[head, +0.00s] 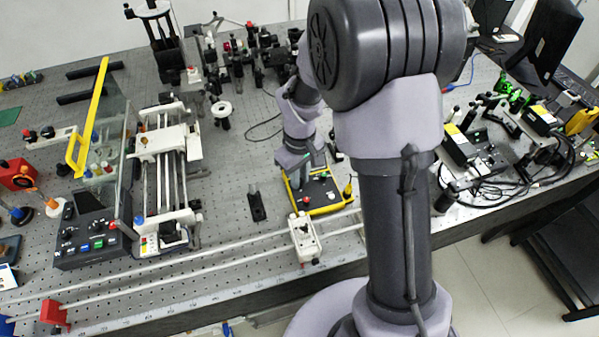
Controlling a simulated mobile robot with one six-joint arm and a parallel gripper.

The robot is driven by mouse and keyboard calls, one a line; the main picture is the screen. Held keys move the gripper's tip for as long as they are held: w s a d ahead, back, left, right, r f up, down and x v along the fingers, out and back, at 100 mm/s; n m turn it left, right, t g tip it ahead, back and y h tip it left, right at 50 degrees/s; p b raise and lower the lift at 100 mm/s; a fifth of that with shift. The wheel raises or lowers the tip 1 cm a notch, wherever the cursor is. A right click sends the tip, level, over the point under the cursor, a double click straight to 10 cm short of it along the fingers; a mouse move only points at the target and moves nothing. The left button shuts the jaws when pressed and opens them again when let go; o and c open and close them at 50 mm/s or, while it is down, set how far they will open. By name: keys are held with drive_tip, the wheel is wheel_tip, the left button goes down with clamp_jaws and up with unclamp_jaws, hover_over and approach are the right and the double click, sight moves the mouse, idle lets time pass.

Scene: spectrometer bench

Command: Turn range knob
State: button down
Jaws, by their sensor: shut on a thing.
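A small black control box with a yellow frame (328,202) sits on the perforated bench, right of the middle. A red button and some small light controls show on its top face. My gripper (295,172) points down over the far left part of this box. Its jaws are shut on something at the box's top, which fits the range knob. The knob itself and the fingertips are hidden by the gripper body, so the knob's setting cannot be seen.
A white carriage (304,238) on long rails stands just in front of the box. A black post holder (257,204) stands to its left. A rail assembly (163,145) and a black button console (88,240) are further left. Optics and cables crowd the right.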

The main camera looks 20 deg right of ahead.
drive_tip(key=shift+n+p, duration=0.6)
drive_tip(key=shift+n, duration=0.9)
drive_tip(key=c, duration=1.3)
unclamp_jaws()
drive_tip(key=shift+c, duration=0.2)
wheel_tip(320, 180, up, 17)
drive_tip(key=p, duration=0.5)
drive_tip(key=shift+r, duration=0.2)
